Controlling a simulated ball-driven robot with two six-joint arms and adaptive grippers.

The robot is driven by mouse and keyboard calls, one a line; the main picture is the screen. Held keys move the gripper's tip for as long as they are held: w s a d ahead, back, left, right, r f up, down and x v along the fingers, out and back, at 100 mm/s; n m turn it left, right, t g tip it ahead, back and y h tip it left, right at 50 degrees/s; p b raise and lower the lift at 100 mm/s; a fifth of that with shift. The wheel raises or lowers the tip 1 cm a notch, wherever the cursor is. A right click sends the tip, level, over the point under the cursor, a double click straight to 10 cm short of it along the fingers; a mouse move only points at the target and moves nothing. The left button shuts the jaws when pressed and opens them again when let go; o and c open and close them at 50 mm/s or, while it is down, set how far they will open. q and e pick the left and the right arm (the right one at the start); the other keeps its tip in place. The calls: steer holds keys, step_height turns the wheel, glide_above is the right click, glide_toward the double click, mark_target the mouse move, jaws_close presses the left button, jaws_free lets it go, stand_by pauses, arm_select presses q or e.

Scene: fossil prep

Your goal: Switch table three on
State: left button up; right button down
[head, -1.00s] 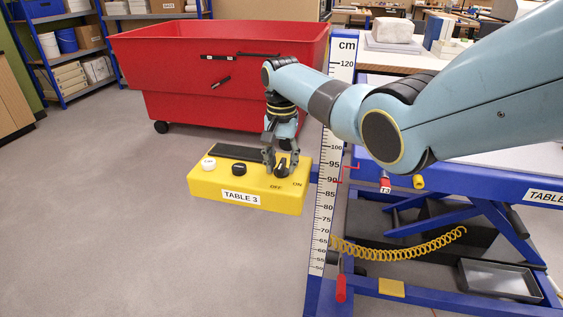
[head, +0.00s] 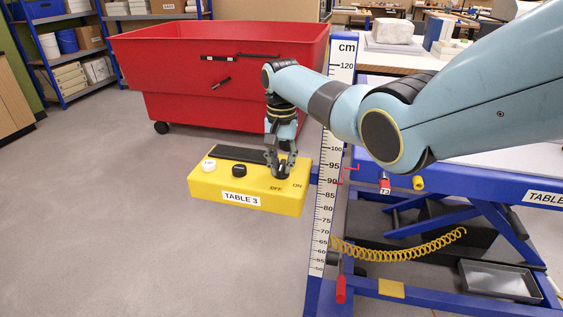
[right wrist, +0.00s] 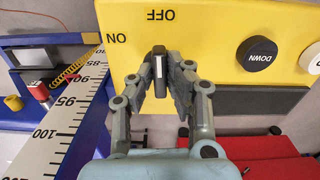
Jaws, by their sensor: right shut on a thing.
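The yellow control box (head: 215,183) labelled TABLE 3 sits left of the height scale in the head view. Its dark rotary switch (right wrist: 158,66) has a pale line pointing toward the OFF label (right wrist: 161,14); the ON label (right wrist: 117,38) is to one side. My right gripper (head: 280,172) reaches down onto the box. In the right wrist view the fingers of my right gripper (right wrist: 163,80) are around the switch and shut on it. In the head view the fingers mostly hide the switch. My left gripper is not in view.
A black DOWN button (right wrist: 257,53) and a white button (head: 208,163) are on the same box. A red bin (head: 230,100) stands behind it. The cm scale (head: 327,180) and blue lift table (head: 470,183) stand to the right. Floor at left is clear.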

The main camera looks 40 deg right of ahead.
mark_target(282, 164)
steer(key=shift+r+n+p, duration=0.1)
steer(key=shift+n+p, duration=0.45)
steer(key=shift+n, duration=0.45)
steer(key=n+p, duration=0.1)
steer(key=n, duration=0.1)
steer(key=shift+n, duration=0.3)
steer(key=n, duration=0.3)
steer(key=shift+p, duration=0.4)
steer(key=shift+n, duration=1.8)
steer(key=shift+w, duration=0.1)
steer(key=c, duration=1.3)
jaws_free()
step_height(282, 164, up, 12)
steer(key=shift+f, duration=0.1)
